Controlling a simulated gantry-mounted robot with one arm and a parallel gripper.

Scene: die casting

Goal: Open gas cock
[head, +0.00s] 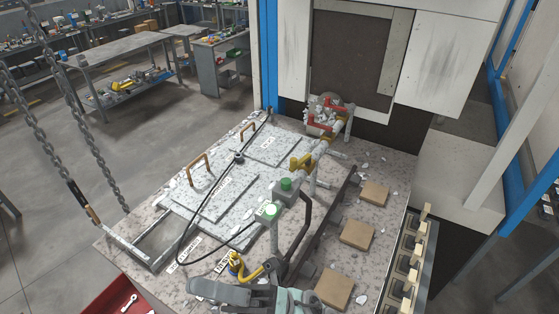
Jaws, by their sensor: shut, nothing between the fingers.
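Pipework with a red-handled fitting (316,121) stands at the back of the speckled work surface, below the dark panel of the tall white machine. A second red handle (338,108) is just right of it. Nearer, a yellow lever-like part (301,161) sits on the pipe. A yellow curved part (236,264) lies at the front, beside grey-green equipment at the bottom edge. I cannot tell which of these is the gas cock, or whether it is open or closed. I make out no gripper at any of these parts.
Two green-topped control boxes (286,189) stand mid-surface. Grey plates with handles (227,197) lie to the left, crossed by a black cable (181,235). Tan blocks (374,194) line the right. Chains (86,125) hang at left. A red tray (112,299) is at lower left.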

